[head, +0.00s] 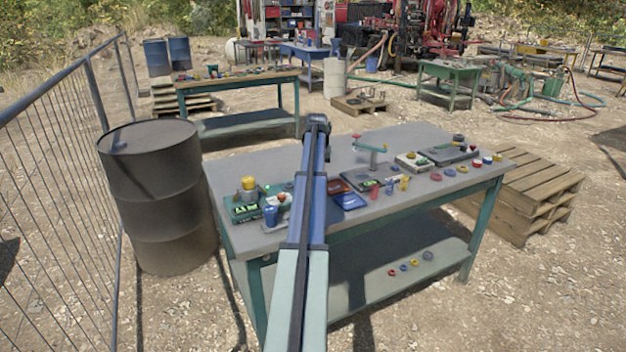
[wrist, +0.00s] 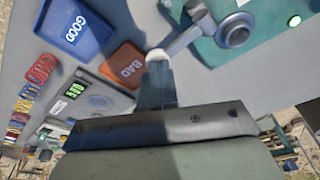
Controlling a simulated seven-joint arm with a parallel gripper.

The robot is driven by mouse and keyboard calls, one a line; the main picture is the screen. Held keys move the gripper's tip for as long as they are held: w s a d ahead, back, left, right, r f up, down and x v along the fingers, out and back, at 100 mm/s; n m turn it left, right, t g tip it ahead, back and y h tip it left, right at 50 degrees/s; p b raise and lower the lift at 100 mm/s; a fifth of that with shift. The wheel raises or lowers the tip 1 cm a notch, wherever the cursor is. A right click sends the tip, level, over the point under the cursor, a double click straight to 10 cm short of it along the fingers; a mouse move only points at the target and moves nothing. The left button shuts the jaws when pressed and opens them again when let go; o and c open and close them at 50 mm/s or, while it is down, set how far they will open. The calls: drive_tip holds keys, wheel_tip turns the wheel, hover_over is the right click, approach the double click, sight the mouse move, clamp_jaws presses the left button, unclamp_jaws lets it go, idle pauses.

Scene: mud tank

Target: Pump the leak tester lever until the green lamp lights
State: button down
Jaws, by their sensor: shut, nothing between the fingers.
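The leak tester (head: 238,212) is a green box with a yellow-topped part at the left end of the near table. In the wrist view its teal plate (wrist: 262,32) fills the upper right. Its green lamp (wrist: 294,20) glows brightly there. A grey lever (wrist: 190,38) runs left from a round pivot on the plate. My gripper (wrist: 158,72) is shut and empty, its tip by the lever's left end at a pale round tip. I cannot tell whether they touch. In the head view my arm hides the gripper.
A blue GOOD tray (wrist: 74,32) and an orange-red BAD tray (wrist: 124,65) lie left of the gripper. A device with green digits (wrist: 77,89) and coloured rings (wrist: 38,72) lie beyond. A drum (head: 158,195) stands left of the table.

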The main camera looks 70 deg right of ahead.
drive_tip(key=shift+r, duration=2.55)
